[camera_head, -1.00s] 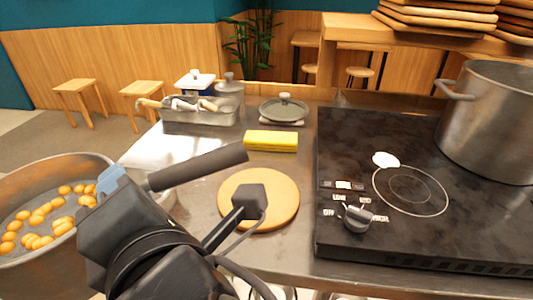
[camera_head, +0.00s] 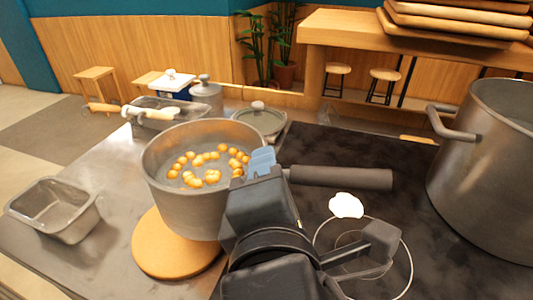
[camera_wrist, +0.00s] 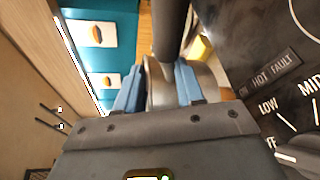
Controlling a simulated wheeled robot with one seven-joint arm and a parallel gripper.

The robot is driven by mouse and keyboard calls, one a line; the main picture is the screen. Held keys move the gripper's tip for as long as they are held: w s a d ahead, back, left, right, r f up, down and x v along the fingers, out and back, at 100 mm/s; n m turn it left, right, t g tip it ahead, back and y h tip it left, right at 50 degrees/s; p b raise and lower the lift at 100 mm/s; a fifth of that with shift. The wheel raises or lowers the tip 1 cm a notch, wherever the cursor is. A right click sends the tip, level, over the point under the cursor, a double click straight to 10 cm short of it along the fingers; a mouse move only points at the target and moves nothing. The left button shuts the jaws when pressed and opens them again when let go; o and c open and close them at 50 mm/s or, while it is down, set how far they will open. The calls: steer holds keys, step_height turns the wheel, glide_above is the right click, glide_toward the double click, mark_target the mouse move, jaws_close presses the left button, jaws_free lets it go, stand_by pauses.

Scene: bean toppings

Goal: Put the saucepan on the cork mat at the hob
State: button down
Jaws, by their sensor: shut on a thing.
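The grey saucepan (camera_head: 190,205), with several orange beans in it, is in the middle of the head view. Its dark handle (camera_head: 345,178) points right. My gripper (camera_head: 262,162) is shut on the handle close to the pan; in the wrist view the handle (camera_wrist: 170,30) lies between the blue fingertips (camera_wrist: 158,88). The round cork mat (camera_head: 160,258) lies on the steel counter below the pan, showing at its front left. The pan hides the mat's back and right part. Whether the pan's base touches the mat I cannot tell.
The black hob (camera_head: 335,160) is right of the mat, with a large pot (camera_head: 485,170) and a white spoon rest (camera_head: 346,205). A small metal tin (camera_head: 60,210) stands left. A utensil tray (camera_head: 170,110) and a lidded dish (camera_head: 260,120) stand behind the pan.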

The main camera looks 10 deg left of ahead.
mark_target(217, 221)
steer(key=a+f, duration=0.1)
steer(key=a, duration=0.1)
steer(key=s+a+f, duration=0.1)
steer(key=a+f, duration=0.1)
steer(key=a, duration=0.1)
steer(key=a+f, duration=0.1)
steer(key=a, duration=0.1)
steer(key=shift+s+a+f, duration=0.2)
steer(key=shift+f, duration=0.1)
steer(key=shift+f+b, duration=0.5)
steer(key=shift+f, duration=1.5)
steer(key=c, duration=0.7)
jaws_free()
steer(key=shift+f, duration=0.15)
steer(key=v, duration=1.2)
